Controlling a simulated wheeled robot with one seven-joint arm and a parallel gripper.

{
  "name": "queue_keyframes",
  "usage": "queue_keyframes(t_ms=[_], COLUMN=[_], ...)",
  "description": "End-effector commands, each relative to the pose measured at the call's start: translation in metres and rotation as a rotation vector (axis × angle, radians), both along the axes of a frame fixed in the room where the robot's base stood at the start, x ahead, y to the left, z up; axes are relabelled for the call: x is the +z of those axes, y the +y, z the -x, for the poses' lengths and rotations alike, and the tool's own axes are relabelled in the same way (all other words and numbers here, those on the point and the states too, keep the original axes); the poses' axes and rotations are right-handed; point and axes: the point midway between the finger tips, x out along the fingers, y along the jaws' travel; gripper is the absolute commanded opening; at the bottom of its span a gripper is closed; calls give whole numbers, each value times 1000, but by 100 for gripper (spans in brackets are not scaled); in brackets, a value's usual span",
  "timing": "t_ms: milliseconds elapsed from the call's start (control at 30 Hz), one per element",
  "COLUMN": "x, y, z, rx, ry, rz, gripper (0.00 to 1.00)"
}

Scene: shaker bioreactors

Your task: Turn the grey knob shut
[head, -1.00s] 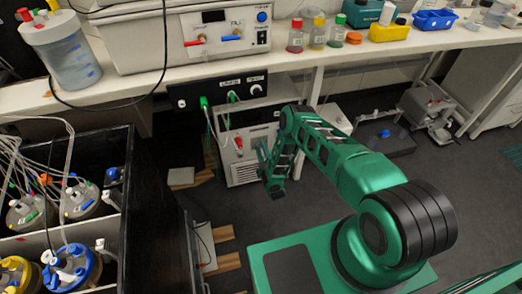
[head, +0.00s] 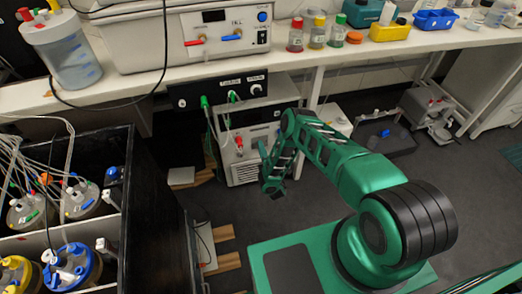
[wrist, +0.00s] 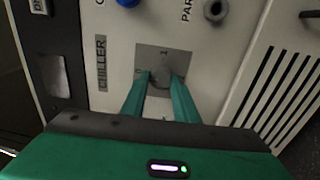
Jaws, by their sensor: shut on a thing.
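The grey knob (wrist: 160,72) sits on a square grey plate on the front of a pale panel, beside the word CHILLER in the wrist view. My gripper (wrist: 161,82) has its two green fingers on either side of the knob, shut on it. The fingers hide the knob's lower sides. In the head view the pale chiller box (head: 243,172) stands on the floor under the bench, and my arm reaches its front. The knob and fingertips are hidden there behind my arm.
A blue fitting (wrist: 128,3) and a round grey port (wrist: 215,10) sit above the knob. A vent grille (wrist: 285,85) is to the right. A black control panel (head: 190,97) with green-plugged cables is above the chiller. A black-walled crate (head: 150,215) stands left.

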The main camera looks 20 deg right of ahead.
Motion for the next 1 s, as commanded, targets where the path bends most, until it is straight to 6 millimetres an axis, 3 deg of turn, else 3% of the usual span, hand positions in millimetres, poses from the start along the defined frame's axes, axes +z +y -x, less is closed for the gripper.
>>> queue_keyframes(t_ms=[433, 467, 500, 533, 833, 1000], x=[-5, -5, -4, -4, -2, -3], y=[2, 2, 2, 2, 1, 0], z=[4, 4, 4, 3, 2, 17], rx=[2, 2, 2, 2, 1, -1], ry=[12, 12, 11, 10, 4, 7], rz=[8, 8, 8, 8, 8, 8], gripper=[5, 34, 44, 46, 46, 46])
